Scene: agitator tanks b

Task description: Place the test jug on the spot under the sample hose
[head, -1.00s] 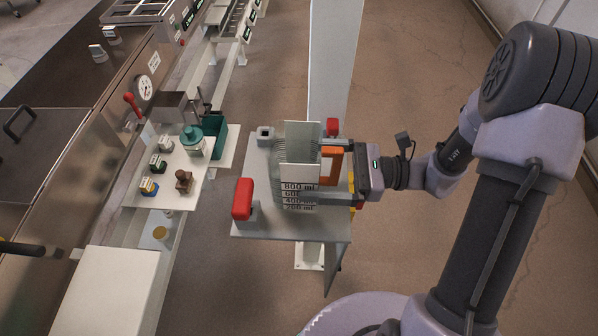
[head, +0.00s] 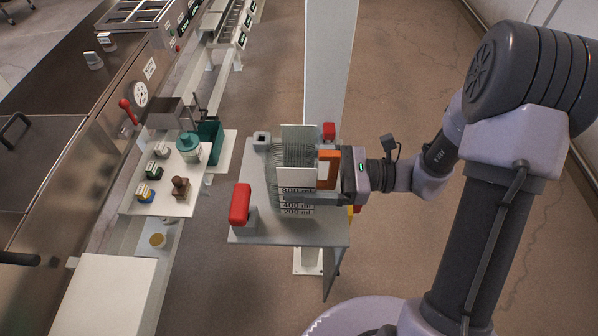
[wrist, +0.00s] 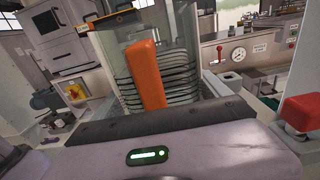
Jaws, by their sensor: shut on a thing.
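The test jug (head: 296,211) is clear, with black marks from 200 ml to 800 ml and an orange handle (head: 328,168). It is upright over the small grey table in the head view. My gripper (head: 325,177) reaches in from the right and is shut on the jug, with the orange handle between its fingers. In the wrist view the orange handle (wrist: 146,76) stands in front of the clear, ribbed jug wall (wrist: 190,75). Whether the jug's base touches the table is hidden. I cannot make out the sample hose or the spot under it.
The grey table (head: 250,226) carries a red-topped block (head: 240,204) at its front left. A white post (head: 330,70) rises behind it. A white shelf (head: 150,205) with a teal-lidded jar (head: 188,147) and small blocks lies left, beside steel tanks.

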